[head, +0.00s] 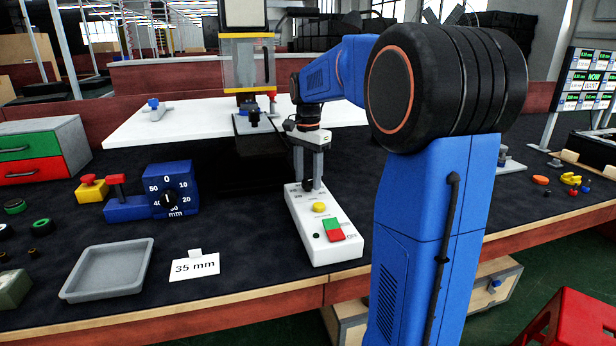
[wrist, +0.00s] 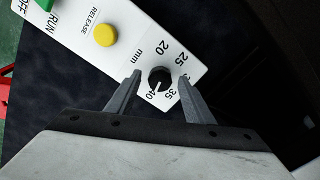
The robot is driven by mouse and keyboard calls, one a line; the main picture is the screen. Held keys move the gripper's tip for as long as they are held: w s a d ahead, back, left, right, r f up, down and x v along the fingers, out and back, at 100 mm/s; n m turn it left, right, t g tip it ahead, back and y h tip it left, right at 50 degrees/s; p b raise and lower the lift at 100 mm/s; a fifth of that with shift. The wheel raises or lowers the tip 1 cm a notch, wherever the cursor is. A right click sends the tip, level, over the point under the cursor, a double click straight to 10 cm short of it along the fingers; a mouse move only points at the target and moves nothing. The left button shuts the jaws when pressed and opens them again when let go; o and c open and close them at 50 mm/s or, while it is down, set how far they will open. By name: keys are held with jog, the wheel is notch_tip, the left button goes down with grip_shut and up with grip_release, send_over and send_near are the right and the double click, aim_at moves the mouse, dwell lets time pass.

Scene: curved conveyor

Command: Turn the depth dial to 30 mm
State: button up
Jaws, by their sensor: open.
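The depth dial is a small black knob (wrist: 159,77) on a white control box (head: 322,224), with a printed mm scale around it. In the wrist view its white pointer line points down, towards the 40 mark and just left of the 35. The 20 and 25 marks show, but the 30 mark is mostly hidden by the right finger. My gripper (wrist: 160,80) is open, with one finger on each side of the knob. I cannot tell whether the fingers touch it. In the head view my gripper (head: 309,184) points down over the far end of the box.
The box also carries a yellow RELEASE button (head: 319,207) and green and red buttons (head: 333,230). A blue block (head: 168,188) with another mm dial stands left. A "35 mm" card (head: 195,267) and grey tray (head: 108,270) lie in front. A drill-like machine (head: 249,65) stands behind.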

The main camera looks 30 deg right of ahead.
jog(key=shift+c, duration=0.5)
jog(key=c, duration=0.9)
jog(key=shift+c, duration=0.2)
jog(key=shift+n, duration=0.4)
jog(key=n, duration=0.3)
jog(key=shift+n, duration=0.4)
jog(key=n, duration=1)
jog(key=shift+n, duration=2.6)
